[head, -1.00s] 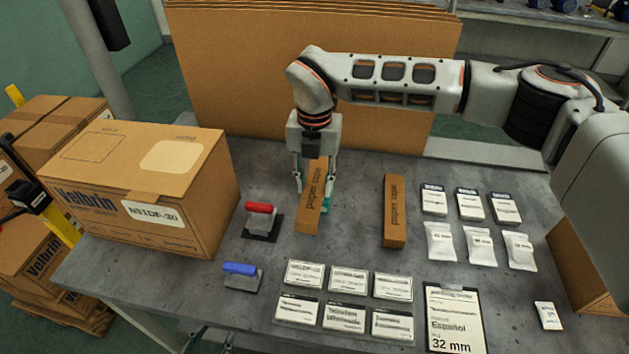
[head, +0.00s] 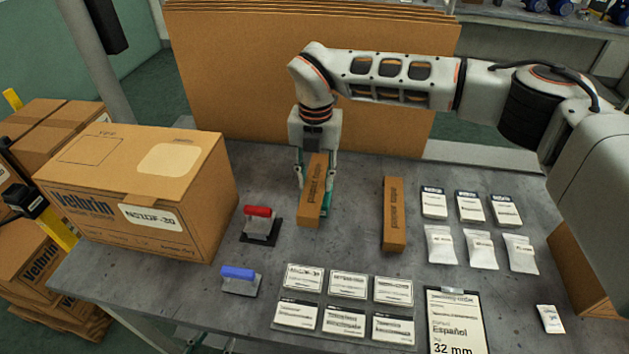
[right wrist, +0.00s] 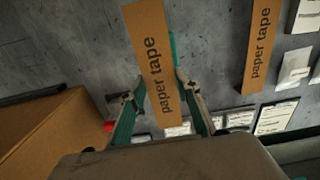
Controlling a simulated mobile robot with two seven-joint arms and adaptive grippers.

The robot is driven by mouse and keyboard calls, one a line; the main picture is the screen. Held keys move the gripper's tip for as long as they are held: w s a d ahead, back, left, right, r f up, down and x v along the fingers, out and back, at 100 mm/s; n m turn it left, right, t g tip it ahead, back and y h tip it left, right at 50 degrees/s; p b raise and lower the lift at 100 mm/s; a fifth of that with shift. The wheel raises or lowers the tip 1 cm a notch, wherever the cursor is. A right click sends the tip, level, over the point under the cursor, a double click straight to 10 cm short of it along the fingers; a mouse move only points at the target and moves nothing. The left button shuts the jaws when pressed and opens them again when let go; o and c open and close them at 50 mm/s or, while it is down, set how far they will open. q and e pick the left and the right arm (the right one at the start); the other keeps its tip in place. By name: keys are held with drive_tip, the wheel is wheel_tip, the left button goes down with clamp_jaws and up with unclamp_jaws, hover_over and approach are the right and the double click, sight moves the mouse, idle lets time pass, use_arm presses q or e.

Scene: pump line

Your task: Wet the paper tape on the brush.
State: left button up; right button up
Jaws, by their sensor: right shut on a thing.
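A brown strip marked "paper tape" (head: 312,190) is between the teal fingers of my right gripper (head: 315,178), which is shut on it. It also shows in the right wrist view (right wrist: 155,65). I cannot tell whether its lower end touches the table. A second brown paper tape strip (head: 393,215) lies to the right, apart from the gripper. A red-handled tool (head: 260,225) and a blue-handled tool (head: 240,281) stand to the left; I cannot tell whether either is the brush. My left gripper (head: 213,346) barely shows at the bottom edge, fingertips apart.
A large carton (head: 140,200) stands at the left of the grey table (head: 355,245). Label cards (head: 348,284), white packets (head: 440,245) and a packing order board (head: 456,325) lie in front and at right. Tall cardboard sheets (head: 240,85) stand behind.

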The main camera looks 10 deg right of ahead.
sight(318, 172)
drive_tip(key=shift+w, duration=0.2)
drive_tip(key=shift+w+d+f+b, duration=0.1)
drive_tip(key=shift+w+d+b, duration=0.1)
drive_tip(key=shift+w, duration=0.35)
drive_tip(key=shift+w+d+b, duration=0.15)
drive_tip(key=shift+w+b, duration=0.05)
drive_tip(key=shift+w, duration=0.35)
drive_tip(key=shift+w, duration=0.15)
drive_tip(key=shift+w+d+b, duration=0.2)
drive_tip(key=shift+w+b, duration=0.1)
drive_tip(key=shift+w, duration=0.3)
drive_tip(key=shift+w+d+b, duration=0.2)
drive_tip(key=shift+w+b, duration=0.05)
drive_tip(key=shift+w, duration=0.3)
drive_tip(key=shift+s+a+p, duration=0.25)
drive_tip(key=shift+s+p, duration=0.6)
drive_tip(key=shift+s, duration=0.05)
drive_tip(key=shift+s+a+p, duration=0.15)
drive_tip(key=shift+s+p, duration=0.2)
drive_tip(key=shift+s, duration=0.1)
drive_tip(key=shift+s, duration=0.15)
